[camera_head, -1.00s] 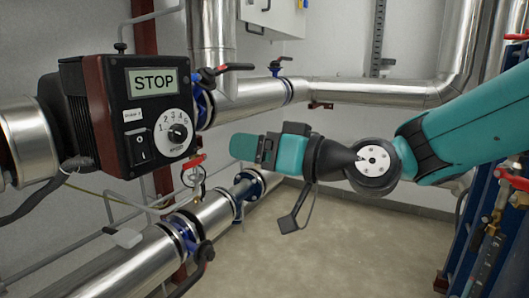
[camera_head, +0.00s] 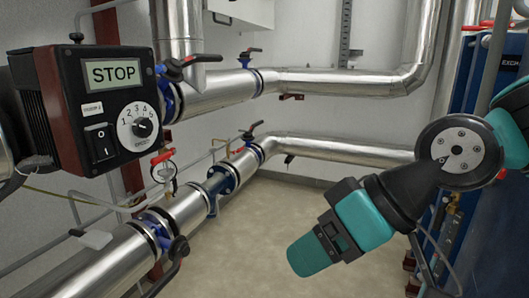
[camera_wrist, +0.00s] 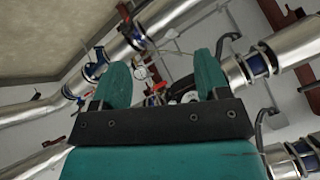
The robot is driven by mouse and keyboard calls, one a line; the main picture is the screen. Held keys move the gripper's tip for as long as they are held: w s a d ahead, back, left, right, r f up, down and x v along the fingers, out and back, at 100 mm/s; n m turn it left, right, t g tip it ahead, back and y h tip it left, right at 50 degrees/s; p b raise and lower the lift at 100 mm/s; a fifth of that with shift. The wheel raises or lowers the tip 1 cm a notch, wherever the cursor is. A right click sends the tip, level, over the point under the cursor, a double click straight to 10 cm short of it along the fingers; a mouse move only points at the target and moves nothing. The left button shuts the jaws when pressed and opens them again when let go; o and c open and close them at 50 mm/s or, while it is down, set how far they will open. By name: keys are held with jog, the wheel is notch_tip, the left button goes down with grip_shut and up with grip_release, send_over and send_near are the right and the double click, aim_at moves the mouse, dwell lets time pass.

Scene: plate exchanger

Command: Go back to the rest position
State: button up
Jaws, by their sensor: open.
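My gripper (camera_wrist: 161,85) shows in the wrist view with its two teal fingers spread apart and nothing between them. In the head view my arm comes in from the right edge, and its teal end (camera_head: 325,240) points down and left over the bare floor. The end touches nothing there.
A pump control box (camera_head: 97,105) reading STOP, with a dial and a switch, is at the left. Silver pipes (camera_head: 330,82) with blue flanges and valve levers run along the wall. A blue plate unit (camera_head: 487,75) stands at the right. The middle floor (camera_head: 260,220) is clear.

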jog(key=s+d+f+m+g+h, duration=0.2)
jog(key=s+d+f+h, duration=0.15)
jog(key=s+d, duration=0.5)
notch_tip(320, 180, up, 29)
jog(key=p, duration=2.8)
jog(key=shift+w+f, duration=0.2)
jog(key=shift+w, duration=0.2)
